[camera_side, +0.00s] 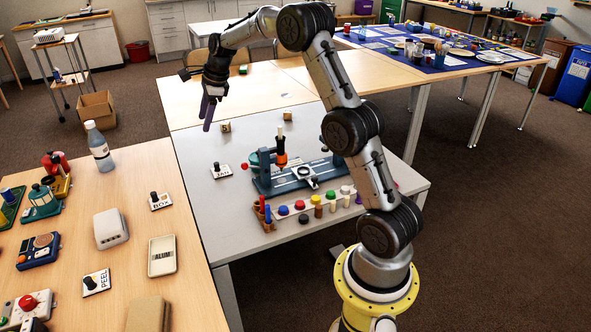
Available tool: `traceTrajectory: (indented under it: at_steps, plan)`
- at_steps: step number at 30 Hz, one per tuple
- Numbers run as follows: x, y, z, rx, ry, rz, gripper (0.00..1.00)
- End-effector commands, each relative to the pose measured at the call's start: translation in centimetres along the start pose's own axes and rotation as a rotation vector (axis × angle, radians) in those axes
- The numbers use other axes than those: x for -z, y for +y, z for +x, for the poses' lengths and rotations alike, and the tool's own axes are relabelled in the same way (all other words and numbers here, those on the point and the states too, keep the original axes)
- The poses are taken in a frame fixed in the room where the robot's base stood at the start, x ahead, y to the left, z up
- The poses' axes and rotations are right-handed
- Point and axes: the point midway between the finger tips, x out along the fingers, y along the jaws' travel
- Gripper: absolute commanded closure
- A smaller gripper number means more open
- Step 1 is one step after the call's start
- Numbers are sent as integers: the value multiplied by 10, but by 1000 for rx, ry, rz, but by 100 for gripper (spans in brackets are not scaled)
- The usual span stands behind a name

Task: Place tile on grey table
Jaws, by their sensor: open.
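The grey table (205,212) stands in the middle, between the wooden tables. A small white tile with a black knob (221,171) lies flat on its left part; I cannot read its print surely. Two similar knobbed tiles lie on the wooden table at left: one marked BOX (160,202) and one marked PEEL (96,284). A pale plate marked ALUM (162,256) lies near them. My gripper (208,115) is open and points down above the far left part of the grey table, apart from every tile. I see nothing held in it.
A blue stand with an orange-black tool (281,150) and a rack of coloured pegs (300,208) fill the grey table's middle and right. Two small wooden blocks (225,127) (287,116) sit at its back. A bottle (99,147) stands at left. The grey table's front left is bare.

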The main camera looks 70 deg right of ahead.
Motion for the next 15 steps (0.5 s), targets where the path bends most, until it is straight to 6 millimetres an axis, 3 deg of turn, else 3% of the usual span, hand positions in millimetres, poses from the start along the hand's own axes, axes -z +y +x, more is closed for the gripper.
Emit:
traceTrajectory:
  at_steps: [1,6,10,15]
  plan:
    - [-15,19,-25,6,-4,-122,45]
    - [-42,84,-88,17,-3,-537,45]
    - [-49,140,-129,27,-2,-850,45]
    - [-41,216,-169,44,2,-1261,45]
